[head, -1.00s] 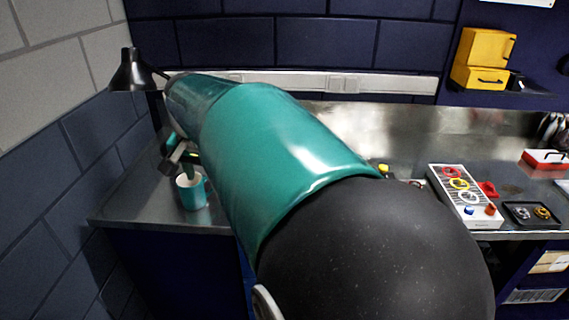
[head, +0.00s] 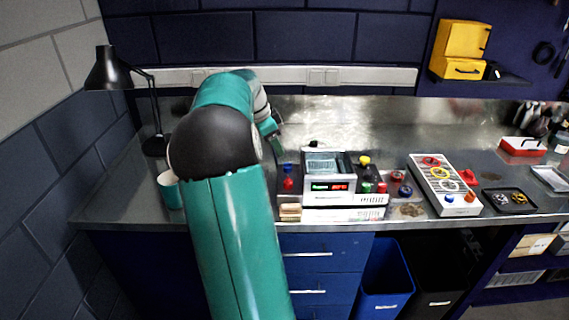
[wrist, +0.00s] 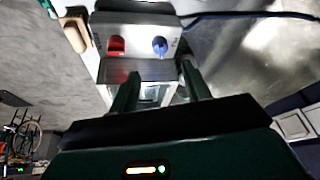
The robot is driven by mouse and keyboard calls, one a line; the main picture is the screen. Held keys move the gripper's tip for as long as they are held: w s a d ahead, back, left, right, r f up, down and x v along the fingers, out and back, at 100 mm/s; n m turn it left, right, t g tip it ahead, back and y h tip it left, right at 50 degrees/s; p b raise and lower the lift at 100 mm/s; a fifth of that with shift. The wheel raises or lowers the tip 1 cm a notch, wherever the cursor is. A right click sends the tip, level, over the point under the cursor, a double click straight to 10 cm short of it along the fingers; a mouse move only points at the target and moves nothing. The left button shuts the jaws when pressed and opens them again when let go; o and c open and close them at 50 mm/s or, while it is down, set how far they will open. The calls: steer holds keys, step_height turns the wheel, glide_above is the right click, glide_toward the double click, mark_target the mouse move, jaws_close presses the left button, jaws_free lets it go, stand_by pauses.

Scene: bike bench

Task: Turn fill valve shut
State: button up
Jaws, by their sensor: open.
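In the wrist view a metal box (wrist: 135,69) carries a red knob (wrist: 116,45) and a blue knob (wrist: 160,47). In the head view a blue knob (head: 287,168) and a red knob (head: 288,184) stand left of a device with a lit display (head: 328,187). No readable label shows which knob is the fill valve. My gripper (wrist: 161,84) is open and empty, its two fingers pointing at the box, with the blue knob beyond the gap. In the head view my gripper (head: 274,140) is above and left of the device, partly hard to make out.
A teal mug (head: 170,190) stands at the left, partly behind my arm, near a black lamp (head: 108,72). A panel with coloured rings (head: 443,184) and a black tray (head: 509,201) lie right. Blue bin (head: 385,280) stands below the bench.

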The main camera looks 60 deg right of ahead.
mark_target(285, 164)
steer(key=x, duration=0.9)
steer(key=shift+f, duration=0.2)
steer(key=c, duration=1)
